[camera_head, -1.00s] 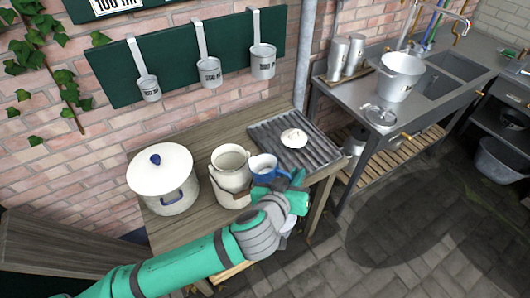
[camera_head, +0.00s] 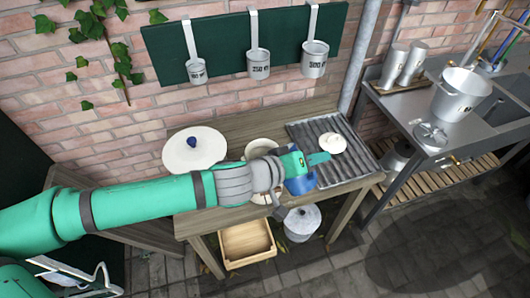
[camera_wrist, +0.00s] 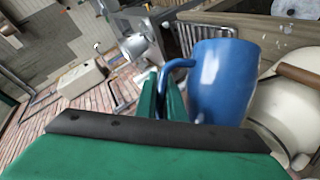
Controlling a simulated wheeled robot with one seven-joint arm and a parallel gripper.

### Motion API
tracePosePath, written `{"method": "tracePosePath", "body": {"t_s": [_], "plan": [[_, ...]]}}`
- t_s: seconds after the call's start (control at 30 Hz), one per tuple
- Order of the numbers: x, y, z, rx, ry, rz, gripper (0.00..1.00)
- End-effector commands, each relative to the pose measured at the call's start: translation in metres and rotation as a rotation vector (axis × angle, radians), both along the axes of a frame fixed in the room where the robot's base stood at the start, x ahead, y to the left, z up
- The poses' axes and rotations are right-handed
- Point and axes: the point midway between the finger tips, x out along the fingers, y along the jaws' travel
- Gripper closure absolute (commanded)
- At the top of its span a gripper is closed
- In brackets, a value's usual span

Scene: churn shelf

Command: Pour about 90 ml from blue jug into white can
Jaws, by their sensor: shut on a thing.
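The blue jug (camera_head: 300,185) is held by my gripper (camera_head: 316,159) just right of the white can (camera_head: 262,147). In the wrist view the jug (camera_wrist: 222,82) fills the centre right, and my fingers (camera_wrist: 163,98) are shut at its handle. The can (camera_wrist: 290,108), with a wooden-grip handle, shows at the right edge of that view, close to the jug. In the head view my arm hides much of the can. The inside of the jug and its exact tilt cannot be made out.
A small white object (camera_head: 332,143) lies on the ribbed drainer (camera_head: 348,163) at the right. Measuring dippers hang on the green board (camera_head: 230,45). A metal sink bench (camera_head: 440,110) stands at the right.

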Motion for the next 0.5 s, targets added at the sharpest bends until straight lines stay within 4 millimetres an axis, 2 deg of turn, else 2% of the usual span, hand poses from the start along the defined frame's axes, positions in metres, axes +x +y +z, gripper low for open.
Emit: {"method": "tracePosePath", "body": {"t_s": [0.5], "plan": [[0.010, 0.023, 0.018, -0.115, 0.117, 0.031, 1.00]]}}
